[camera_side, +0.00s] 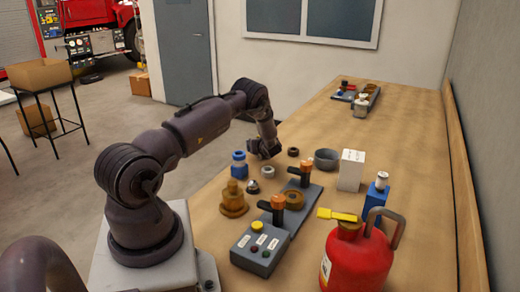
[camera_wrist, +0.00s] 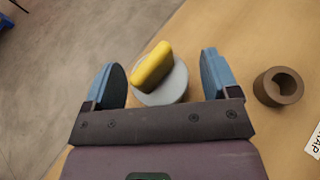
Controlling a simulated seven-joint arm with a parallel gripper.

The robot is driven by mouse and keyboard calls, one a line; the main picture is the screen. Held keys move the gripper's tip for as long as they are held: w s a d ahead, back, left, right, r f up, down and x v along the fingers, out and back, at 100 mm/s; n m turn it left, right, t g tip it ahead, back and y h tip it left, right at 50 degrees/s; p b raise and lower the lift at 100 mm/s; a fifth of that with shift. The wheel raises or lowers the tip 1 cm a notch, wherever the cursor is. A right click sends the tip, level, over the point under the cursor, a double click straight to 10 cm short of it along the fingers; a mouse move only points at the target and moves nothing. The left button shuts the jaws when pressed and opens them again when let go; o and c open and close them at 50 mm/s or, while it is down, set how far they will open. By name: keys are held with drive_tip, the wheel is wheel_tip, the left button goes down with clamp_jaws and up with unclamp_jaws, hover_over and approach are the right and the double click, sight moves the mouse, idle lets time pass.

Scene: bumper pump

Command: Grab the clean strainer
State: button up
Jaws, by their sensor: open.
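My gripper (camera_wrist: 163,75) is open, its two blue fingers apart, pointing down over the bench. Between and beyond the fingers in the wrist view lies a round grey piece (camera_wrist: 170,87) with a yellow block (camera_wrist: 152,66) resting across it. I cannot tell whether the grey piece is a strainer. A brown ring (camera_wrist: 278,87) with a central hole lies right of the fingers. In the side view my gripper (camera_side: 265,152) is low over the bench's left edge; a silver ring (camera_side: 267,171) and a dark ring (camera_side: 293,151) lie near it. I cannot tell which thing is the clean strainer.
Near my gripper stand a blue-capped part (camera_side: 239,166), a brass fitting (camera_side: 233,200), a grey bowl (camera_side: 326,158) and a white box (camera_side: 351,170). A grey lever unit (camera_side: 262,250), a blue bottle (camera_side: 376,195) and a red can (camera_side: 355,262) stand closer. The bench's far middle is clear.

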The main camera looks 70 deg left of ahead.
drive_tip(key=c, duration=1)
